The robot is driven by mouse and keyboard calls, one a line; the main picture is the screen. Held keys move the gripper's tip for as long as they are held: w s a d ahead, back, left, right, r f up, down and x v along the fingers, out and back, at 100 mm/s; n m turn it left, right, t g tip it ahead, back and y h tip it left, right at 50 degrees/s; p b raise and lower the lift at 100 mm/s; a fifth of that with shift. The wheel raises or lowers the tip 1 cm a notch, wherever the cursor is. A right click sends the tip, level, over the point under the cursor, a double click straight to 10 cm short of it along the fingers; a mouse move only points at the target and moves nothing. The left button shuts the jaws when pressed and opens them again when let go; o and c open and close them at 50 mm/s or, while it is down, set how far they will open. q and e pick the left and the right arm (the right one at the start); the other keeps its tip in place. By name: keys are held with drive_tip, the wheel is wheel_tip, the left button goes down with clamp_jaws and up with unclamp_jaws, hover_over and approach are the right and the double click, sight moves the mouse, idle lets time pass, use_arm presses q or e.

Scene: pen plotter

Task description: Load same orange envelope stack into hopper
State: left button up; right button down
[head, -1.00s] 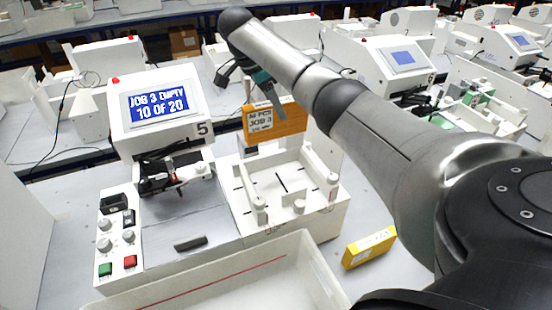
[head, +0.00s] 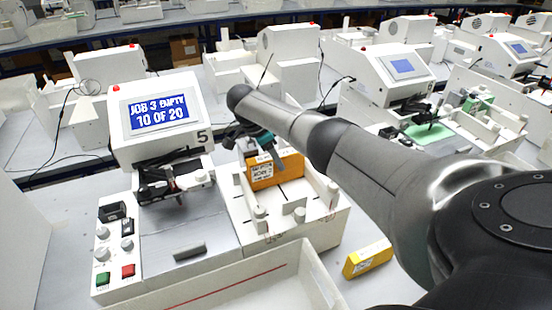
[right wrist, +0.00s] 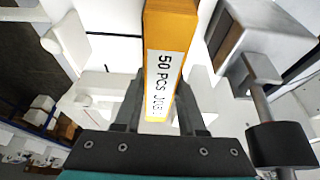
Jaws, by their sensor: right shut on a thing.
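The orange envelope stack (head: 277,171) has a white label reading "50 PCS JOB 3". My right gripper (head: 258,150) is shut on it and holds it upright, low over the back of the white hopper (head: 240,207). In the right wrist view the stack (right wrist: 170,35) sits between the two fingers of the gripper (right wrist: 158,110). I cannot tell whether the stack touches the hopper floor. The hopper is an open tray with low posts and dark slots, right of the plotter (head: 155,115), whose screen reads "JOB 3 EMPTY 10 OF 20". My left gripper is not in view.
A yellow-orange pack (head: 368,258) lies on the table right of the hopper. A white bin (head: 322,270) stands in front. A control panel with green and red buttons (head: 128,270) is at the left. Other plotters stand behind and to the right.

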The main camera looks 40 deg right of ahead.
drive_tip(key=shift+c, duration=2.4)
unclamp_jaws()
drive_tip(key=shift+f, duration=0.1)
drive_tip(key=v, duration=1.2)
drive_tip(key=shift+p, duration=0.3)
